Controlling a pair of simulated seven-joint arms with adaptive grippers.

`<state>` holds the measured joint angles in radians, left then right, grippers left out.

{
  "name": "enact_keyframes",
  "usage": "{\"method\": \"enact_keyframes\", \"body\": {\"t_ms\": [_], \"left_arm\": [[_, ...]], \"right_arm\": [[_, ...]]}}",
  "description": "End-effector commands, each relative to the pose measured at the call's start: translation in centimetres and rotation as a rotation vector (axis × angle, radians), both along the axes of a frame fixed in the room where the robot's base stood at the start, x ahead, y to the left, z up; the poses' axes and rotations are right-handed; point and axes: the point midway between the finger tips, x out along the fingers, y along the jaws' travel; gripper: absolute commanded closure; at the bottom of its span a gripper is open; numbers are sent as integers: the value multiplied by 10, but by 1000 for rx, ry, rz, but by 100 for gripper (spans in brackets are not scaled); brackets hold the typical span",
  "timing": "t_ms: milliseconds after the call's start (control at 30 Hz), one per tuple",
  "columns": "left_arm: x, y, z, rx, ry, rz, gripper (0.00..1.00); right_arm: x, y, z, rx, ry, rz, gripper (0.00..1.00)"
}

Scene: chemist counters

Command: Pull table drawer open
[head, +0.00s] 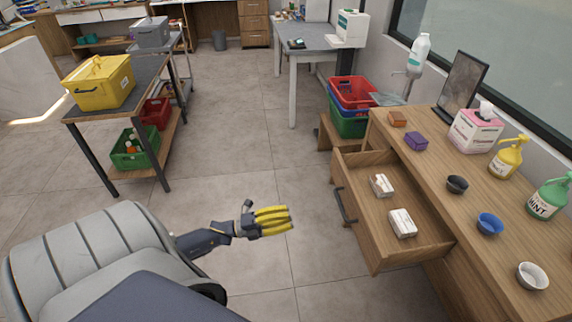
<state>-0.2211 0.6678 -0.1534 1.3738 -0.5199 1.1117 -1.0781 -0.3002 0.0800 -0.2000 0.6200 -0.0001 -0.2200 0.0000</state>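The wooden table (455,135) on the right has its drawer (385,251) pulled out toward the left. The drawer's dark handle (341,206) is on its front face. Two small white boxes, one farther back (381,186) and one nearer (402,223), lie inside the drawer. My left gripper (275,219), with yellow fingers, is left of the handle with a visible gap between them. Its fingers are extended and hold nothing. My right gripper is not in view.
Bowls, pump bottles, small boxes, a tissue box (475,131) and a dark screen (463,86) stand on the tabletop. Stacked crates (350,122) are behind the table. A cart with a yellow bin (98,82) stands at left. The floor between is clear.

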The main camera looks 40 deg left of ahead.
Motion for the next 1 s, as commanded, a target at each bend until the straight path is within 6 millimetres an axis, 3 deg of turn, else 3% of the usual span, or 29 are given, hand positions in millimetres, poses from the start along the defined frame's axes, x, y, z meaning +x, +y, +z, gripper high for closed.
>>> {"method": "enact_keyframes", "body": {"t_ms": [333,733,1000], "left_arm": [[-10,8,-4,0,4,1,68],[-61,51,-16,1,3,1,68],[-83,70,-21,1,2,0,68]], "right_arm": [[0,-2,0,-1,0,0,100],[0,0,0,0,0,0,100],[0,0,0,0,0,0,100]]}}
